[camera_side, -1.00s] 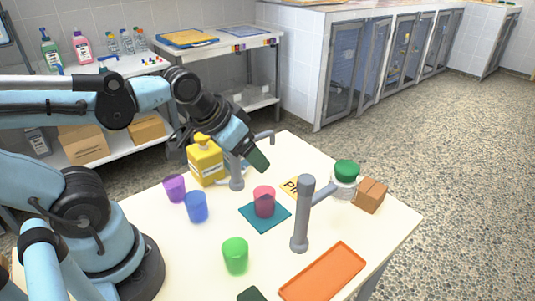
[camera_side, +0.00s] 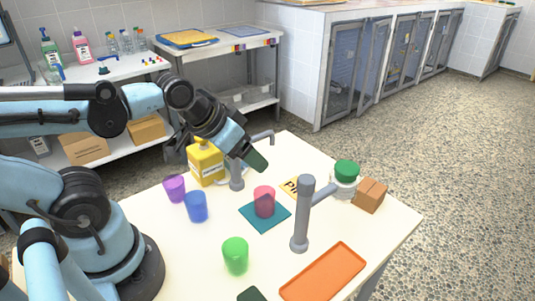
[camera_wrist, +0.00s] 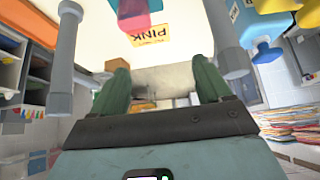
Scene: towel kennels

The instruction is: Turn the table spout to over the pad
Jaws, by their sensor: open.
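A grey spout (camera_side: 236,178) stands on a post behind the teal pad (camera_side: 252,222); its outlet arm points to the back right, away from the pad. A second grey post (camera_side: 301,220) in front carries an arm pointing back right toward a green-topped jar (camera_side: 346,175). A pink cup (camera_side: 264,203) stands on the pad. My gripper (camera_side: 257,160) is above the table beside the rear spout, partly covering it. In the wrist view my gripper (camera_wrist: 160,82) has its green fingers apart with nothing between them; grey posts show left (camera_wrist: 63,65) and right (camera_wrist: 226,40).
A yellow jug (camera_side: 206,164) stands left of the rear spout. Purple (camera_side: 174,188), blue (camera_side: 196,206) and green (camera_side: 235,256) cups stand toward my base. A PINK card (camera_side: 292,187), brown box (camera_side: 370,196) and orange tray (camera_side: 323,272) lie to the right.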

